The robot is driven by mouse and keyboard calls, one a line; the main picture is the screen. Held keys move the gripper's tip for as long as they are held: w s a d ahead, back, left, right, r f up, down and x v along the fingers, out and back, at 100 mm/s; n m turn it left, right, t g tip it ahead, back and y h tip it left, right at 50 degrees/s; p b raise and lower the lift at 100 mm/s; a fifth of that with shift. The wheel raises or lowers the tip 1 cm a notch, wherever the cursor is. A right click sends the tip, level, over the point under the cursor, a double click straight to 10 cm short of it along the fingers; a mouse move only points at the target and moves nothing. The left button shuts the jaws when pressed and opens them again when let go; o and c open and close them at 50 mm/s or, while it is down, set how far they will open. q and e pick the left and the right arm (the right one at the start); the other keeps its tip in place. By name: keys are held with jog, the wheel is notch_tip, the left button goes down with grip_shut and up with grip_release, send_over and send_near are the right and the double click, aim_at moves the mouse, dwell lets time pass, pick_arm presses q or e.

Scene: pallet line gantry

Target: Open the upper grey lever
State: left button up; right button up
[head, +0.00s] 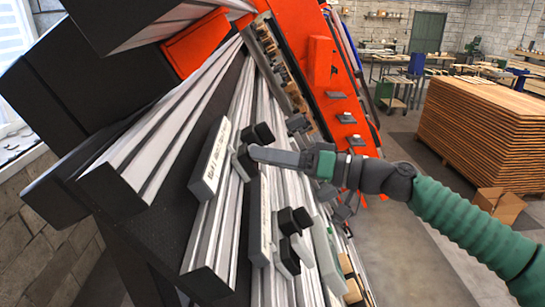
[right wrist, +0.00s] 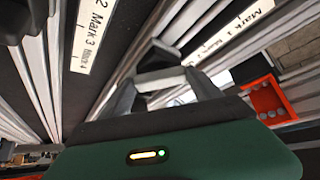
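The upper grey lever (head: 248,160) has black ends and sits beside a grey labelled block (head: 211,160) on the tilted rail panel. My right gripper (head: 256,153) reaches in from the right, with its fingertips at the lever. In the right wrist view, its two grey fingers (right wrist: 165,88) stand apart, with a grey bar and a black piece (right wrist: 161,54) between and just beyond the tips. Whether the fingers touch the lever I cannot tell. The fingers partly hide the lever in the head view. My left gripper is not in view.
A second lever with black ends (head: 290,221) is lower on the panel, close below my right gripper. Pale metal rails run along the panel. An orange beam (head: 340,90) rises behind.

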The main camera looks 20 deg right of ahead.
jog(key=shift+w+d, duration=0.1)
jog(key=shift+d, duration=0.1)
jog(key=shift+c, duration=1.2)
jog(key=shift+a, duration=0.1)
jog(key=c, duration=0.3)
jog(key=n+g+y+b, duration=0.1)
jog(key=n+b, duration=0.1)
jog(key=n, duration=0.1)
jog(key=n+g+y+b, duration=0.1)
jog(key=n+y+b, duration=0.1)
jog(key=n+b, duration=0.1)
jog(key=shift+w+f+g, duration=0.15)
jog(key=shift+g, duration=0.15)
jog(key=o, duration=1.4)
jog(key=shift+w+d, duration=0.1)
jog(key=shift+d, duration=0.1)
jog(key=shift+c, duration=0.2)
